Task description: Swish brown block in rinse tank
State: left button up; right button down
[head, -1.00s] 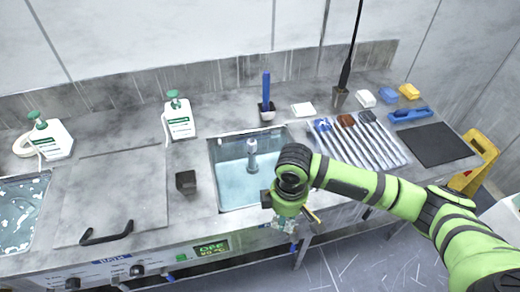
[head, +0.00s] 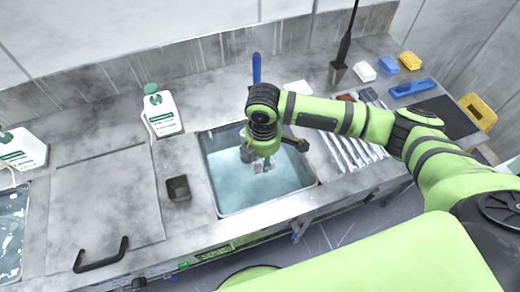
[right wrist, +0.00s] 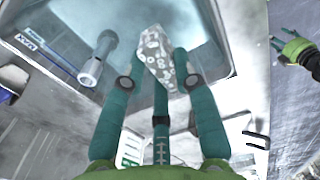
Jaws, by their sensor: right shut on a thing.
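The rinse tank (head: 238,195) is a square metal basin of pale blue water set in the bench. My right gripper (head: 262,165) reaches down over it, near its back half. In the right wrist view, the teal fingers (right wrist: 160,85) are shut on a block (right wrist: 154,48) that looks pale grey with white speckles rather than brown. The block is in front of the tank water there; I cannot tell how deep it sits. Another green and black gripper, seemingly my left one (right wrist: 283,40), shows at the right of that view, its jaws unclear.
A small dark cup (head: 178,188) and a lidded panel with a black handle (head: 100,255) lie left of the tank. White bottles (head: 161,112) stand behind; several tools (head: 345,150) lie right.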

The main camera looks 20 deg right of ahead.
jog(key=f+b, duration=0.3)
jog(key=shift+s+f, duration=0.1)
jog(key=shift+s, duration=0.2)
jog(key=shift+w+f+b, duration=0.15)
jog(key=shift+f+b, duration=0.75)
jog(key=shift+b, duration=0.1)
pick_arm(q)
notch_tip(320, 180, down, 11)
jog(key=s+b, duration=0.2)
jog(key=b, duration=0.3)
pick_arm(e)
jog(key=shift+f, duration=6)
pick_arm(q)
jog(key=shift+r, duration=0.1)
jog(key=shift+w+r+p, duration=0.1)
jog(key=shift+r+p, duration=0.55)
jog(key=shift+r, duration=0.1)
jog(key=shift+r, duration=0.1)
pick_arm(e)
jog(key=shift+r, duration=0.1)
